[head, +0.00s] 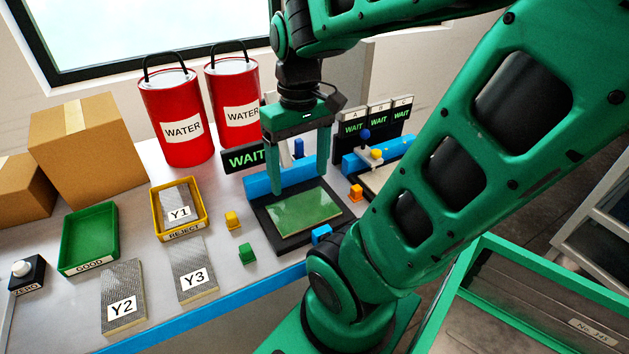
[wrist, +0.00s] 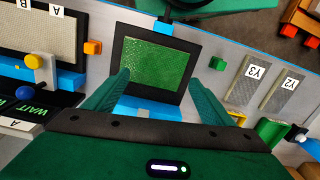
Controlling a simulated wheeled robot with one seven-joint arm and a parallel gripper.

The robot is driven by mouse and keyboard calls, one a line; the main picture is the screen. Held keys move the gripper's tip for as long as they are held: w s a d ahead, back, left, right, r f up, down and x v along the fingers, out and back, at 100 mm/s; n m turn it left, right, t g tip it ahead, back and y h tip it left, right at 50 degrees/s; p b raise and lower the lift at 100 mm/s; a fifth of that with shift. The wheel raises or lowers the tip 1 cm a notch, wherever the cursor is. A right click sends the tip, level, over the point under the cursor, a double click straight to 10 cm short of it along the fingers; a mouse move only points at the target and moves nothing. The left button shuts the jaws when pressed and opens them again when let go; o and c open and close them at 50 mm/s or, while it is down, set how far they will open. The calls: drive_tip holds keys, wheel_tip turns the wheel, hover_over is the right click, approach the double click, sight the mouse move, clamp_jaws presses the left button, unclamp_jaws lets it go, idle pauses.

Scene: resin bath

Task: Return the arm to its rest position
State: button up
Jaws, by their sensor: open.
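My green arm reaches over the table from the right in the head view. My gripper (head: 302,188) hangs fingers-down over a black station with a green plate (head: 306,219). The fingers are apart with nothing between them. The gripper also shows in the wrist view (wrist: 160,88), where the green plate (wrist: 160,63) lies flat in its black frame beyond the fingertips. I cannot tell exactly how high the fingertips are above the station.
Two red WATER cans (head: 176,122) stand behind. A yellow REJECT tray (head: 178,208) holds plate Y1; a green GOOD tray (head: 89,238) looks empty. Plates Y2 (head: 123,303) and Y3 (head: 193,272) lie in front. WAIT signs (head: 245,157) stand behind the stations. Small coloured blocks surround the station.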

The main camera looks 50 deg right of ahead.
drive_tip(key=s+m, duration=0.1)
drive_tip(key=s+f+m, duration=0.1)
drive_tip(key=s+d+m, duration=0.1)
drive_tip(key=s, duration=0.1)
drive_tip(key=shift+d+f, duration=0.1)
drive_tip(key=shift+f, duration=0.3)
idle(0.9)
